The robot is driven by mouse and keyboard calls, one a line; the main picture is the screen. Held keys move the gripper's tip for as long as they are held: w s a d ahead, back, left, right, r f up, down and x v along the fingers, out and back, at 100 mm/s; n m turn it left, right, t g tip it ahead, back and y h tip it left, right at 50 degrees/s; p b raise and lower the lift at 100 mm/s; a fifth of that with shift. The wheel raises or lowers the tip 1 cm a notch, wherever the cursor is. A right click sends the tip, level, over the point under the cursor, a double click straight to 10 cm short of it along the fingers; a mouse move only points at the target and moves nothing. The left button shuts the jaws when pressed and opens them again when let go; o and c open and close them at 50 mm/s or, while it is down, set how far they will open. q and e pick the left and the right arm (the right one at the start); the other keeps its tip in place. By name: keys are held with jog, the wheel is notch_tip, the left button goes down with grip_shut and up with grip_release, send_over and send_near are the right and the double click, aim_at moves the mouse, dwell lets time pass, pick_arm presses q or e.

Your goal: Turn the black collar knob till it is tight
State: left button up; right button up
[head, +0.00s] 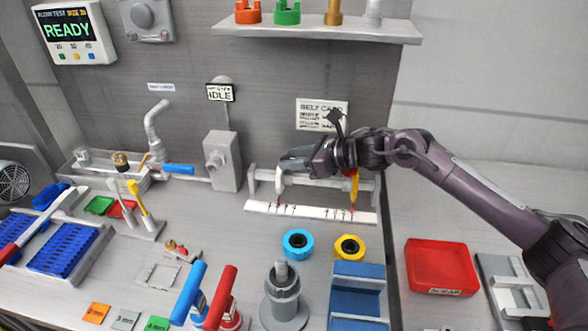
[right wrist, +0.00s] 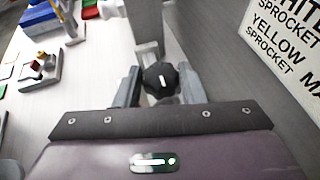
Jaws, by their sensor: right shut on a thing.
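The black collar knob (right wrist: 160,79), a dark lobed knob with a white mark on its face, sits between the two fingers of my right gripper (right wrist: 158,88) in the right wrist view. The fingers are shut on it, one on each side. In the head view my right gripper (head: 284,162) reaches in from the right to the left end of a grey rail, beside a white upright part (head: 279,183). The knob is hidden behind the gripper there. My left gripper is not in view.
A white scale strip (head: 310,212) with red pointers lies below the rail. A yellow pointer (head: 354,190) stands at its right. Blue (head: 298,244) and yellow (head: 350,247) rings lie in front. A grey box (head: 222,160) stands left, and a red tray (head: 440,266) at right.

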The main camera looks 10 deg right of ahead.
jog(key=shift+n+y+b, duration=0.3)
jog(key=shift+g, duration=0.3)
jog(key=o, duration=1)
jog(key=b+v, duration=0.2)
jog(key=v, duration=0.5)
jog(key=shift+d+r, duration=0.15)
jog(key=shift+d, duration=0.15)
jog(key=shift+s, duration=0.15)
